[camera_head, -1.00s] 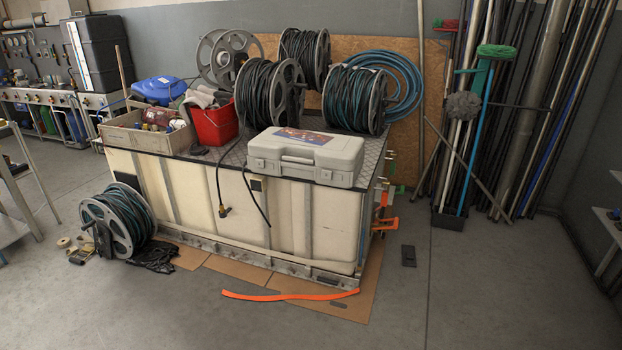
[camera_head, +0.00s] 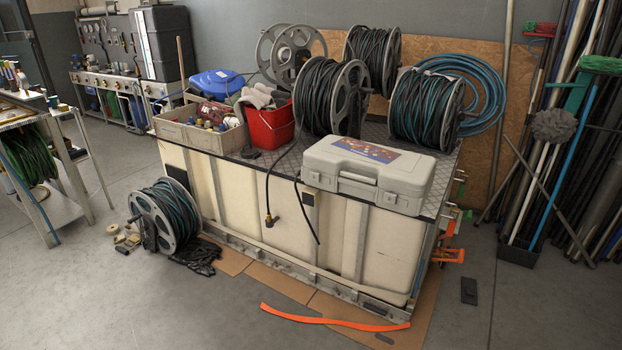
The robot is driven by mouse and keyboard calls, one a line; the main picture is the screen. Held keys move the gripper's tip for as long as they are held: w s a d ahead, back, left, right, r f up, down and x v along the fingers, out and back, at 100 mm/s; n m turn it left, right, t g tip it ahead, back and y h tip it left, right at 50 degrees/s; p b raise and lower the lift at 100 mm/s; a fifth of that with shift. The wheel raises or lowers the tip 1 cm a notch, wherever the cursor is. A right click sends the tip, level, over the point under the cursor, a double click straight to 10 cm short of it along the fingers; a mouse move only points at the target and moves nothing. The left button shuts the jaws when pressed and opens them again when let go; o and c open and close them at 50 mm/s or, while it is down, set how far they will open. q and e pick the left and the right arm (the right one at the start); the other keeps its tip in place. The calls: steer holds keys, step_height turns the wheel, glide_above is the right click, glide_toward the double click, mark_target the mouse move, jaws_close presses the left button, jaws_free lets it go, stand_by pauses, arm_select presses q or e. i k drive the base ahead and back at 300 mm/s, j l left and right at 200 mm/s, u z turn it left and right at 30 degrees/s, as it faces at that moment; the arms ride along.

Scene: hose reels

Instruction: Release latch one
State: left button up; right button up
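A light grey hard case (camera_head: 368,175) lies shut on the front right of the big cream tank's dark top, its handle side facing me. Two small latches show on its front, a left latch (camera_head: 311,178) and a right latch (camera_head: 389,198), one on each side of the handle (camera_head: 357,180). Both look closed, though they are small. Which of them is latch one I cannot tell. Neither of my grippers is in view.
The cream tank (camera_head: 335,230) stands on a metal pallet. Hose reels (camera_head: 330,97), a red bucket (camera_head: 268,128) and a crate (camera_head: 200,132) crowd its top. A reel (camera_head: 165,218) and an orange strap (camera_head: 335,318) lie on the floor.

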mark_target(314, 176)
steer(key=i+j+z, duration=0.15)
steer(key=i+j, duration=0.55)
steer(key=i+j+z, duration=0.15)
steer(key=i+j, duration=0.65)
steer(key=i+j+z, duration=0.15)
steer(key=i+j, duration=0.7)
